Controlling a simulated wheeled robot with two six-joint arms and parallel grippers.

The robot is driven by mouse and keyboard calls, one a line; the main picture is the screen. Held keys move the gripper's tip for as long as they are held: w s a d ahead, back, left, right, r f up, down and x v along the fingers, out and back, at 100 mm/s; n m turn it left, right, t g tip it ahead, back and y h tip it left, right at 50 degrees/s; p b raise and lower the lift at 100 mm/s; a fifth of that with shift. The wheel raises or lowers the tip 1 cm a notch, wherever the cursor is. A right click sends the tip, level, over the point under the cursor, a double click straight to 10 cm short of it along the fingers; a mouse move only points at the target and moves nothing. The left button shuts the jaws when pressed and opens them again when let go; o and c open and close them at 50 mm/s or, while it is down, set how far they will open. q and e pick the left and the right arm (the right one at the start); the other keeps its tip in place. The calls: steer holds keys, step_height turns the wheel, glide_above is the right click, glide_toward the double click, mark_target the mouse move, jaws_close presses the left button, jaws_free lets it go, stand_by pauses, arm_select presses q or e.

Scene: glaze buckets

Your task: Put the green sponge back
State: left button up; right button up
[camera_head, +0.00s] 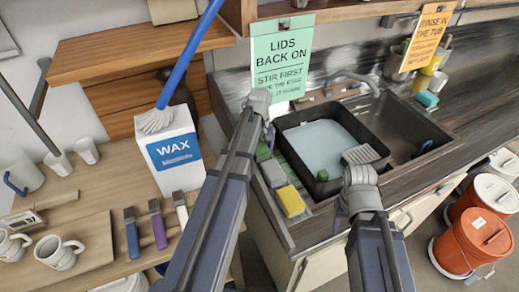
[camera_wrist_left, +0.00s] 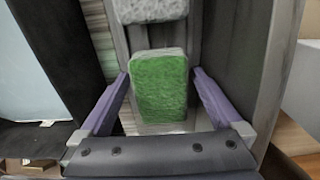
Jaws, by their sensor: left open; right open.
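A green sponge (camera_head: 263,152) sits at the far end of a narrow strip left of the black tub, beyond a grey sponge (camera_head: 273,174) and a yellow sponge (camera_head: 290,201). In the left wrist view the green sponge (camera_wrist_left: 159,86) lies upright in the picture between the fingers of my open left gripper (camera_wrist_left: 160,82), with a small gap on each side. A grey block (camera_wrist_left: 150,10) shows above it there. In the head view my left arm partly hides this spot. My right gripper (camera_head: 350,207) is open and empty near the tub's front corner.
The black tub (camera_head: 290,120) holds pale liquid and stands in the sink, with a small green item (camera_head: 322,175) and a grey grille (camera_head: 361,154) at its near side. A WAX box (camera_head: 171,153) stands left. Orange buckets (camera_head: 471,243) stand on the floor right.

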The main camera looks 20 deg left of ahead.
mark_target(259, 148)
arm_select(q)
step_height(259, 148, up, 12)
steer(key=p, duration=1.2)
steer(key=s+d+m, duration=0.6)
steer(key=s+d, duration=0.3)
steer(key=d, duration=0.2)
steer(key=s+d+m+y, duration=0.1)
steer(key=s+d+m, duration=0.6)
steer(key=d, duration=0.5)
steer(key=shift+s, duration=1.1)
arm_select(e)
step_height(259, 148, up, 12)
arm_select(q)
steer(key=shift+s, duration=0.15)
arm_select(e)
steer(key=shift+s+f, duration=0.1)
